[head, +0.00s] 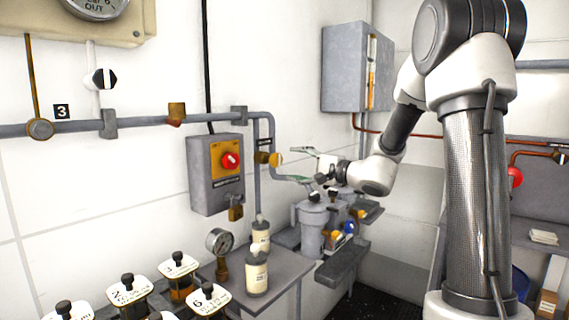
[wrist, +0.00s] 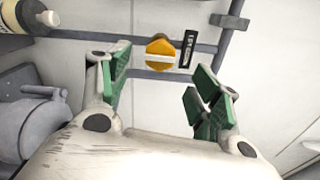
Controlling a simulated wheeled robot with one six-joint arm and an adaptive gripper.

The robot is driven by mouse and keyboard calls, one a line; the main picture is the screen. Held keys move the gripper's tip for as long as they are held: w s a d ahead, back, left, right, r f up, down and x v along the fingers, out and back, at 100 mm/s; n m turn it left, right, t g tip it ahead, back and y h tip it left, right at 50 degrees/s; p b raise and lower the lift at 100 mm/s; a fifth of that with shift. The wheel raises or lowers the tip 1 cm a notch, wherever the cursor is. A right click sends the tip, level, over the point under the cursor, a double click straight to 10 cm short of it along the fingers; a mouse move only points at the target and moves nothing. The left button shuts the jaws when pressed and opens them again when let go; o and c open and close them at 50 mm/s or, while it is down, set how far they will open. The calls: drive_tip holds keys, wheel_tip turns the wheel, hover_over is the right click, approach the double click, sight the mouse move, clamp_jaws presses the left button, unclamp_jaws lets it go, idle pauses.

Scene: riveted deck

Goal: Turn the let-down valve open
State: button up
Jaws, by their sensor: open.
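A yellow valve knob with a pale bar across its face (wrist: 160,54) sits on a grey pipe in the wrist view, with a small dark label plate (wrist: 188,49) to its right. I cannot read the label, so I cannot confirm that it is the let-down valve. In the head view a yellow knob (head: 275,159) shows on the wall piping. My gripper (wrist: 162,92) is open and empty, its green-padded fingers spread apart. The knob appears between and beyond the fingertips, apart from them. In the head view my gripper (head: 298,164) is just right of the knob.
A grey box with a red knob (head: 230,161) is on the wall left of the valve. A grey canister (head: 312,228) stands below my gripper. A grey cabinet (head: 345,68) hangs behind.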

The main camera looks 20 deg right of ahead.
drive_tip(key=shift+v, duration=1.7)
drive_tip(key=s+f+n+g+h, duration=0.2)
drive_tip(key=s+f+g, duration=0.45)
drive_tip(key=s, duration=0.45)
drive_tip(key=s+f+n+g+h, duration=0.1)
drive_tip(key=s+f+n+g, duration=0.2)
drive_tip(key=s+f+g, duration=0.55)
drive_tip(key=s+d+r+n+t+h, duration=0.2)
drive_tip(key=s+d+r+n+h, duration=0.1)
drive_tip(key=s, duration=0.4)
drive_tip(key=s+d+r+n+t+h, duration=0.2)
drive_tip(key=s+d+r+n+h, duration=0.2)
drive_tip(key=s, duration=0.3)
drive_tip(key=shift+s+d+r+n+t+h, duration=0.3)
drive_tip(key=shift+d+r+n+t, duration=0.1)
drive_tip(key=shift+r, duration=0.15)
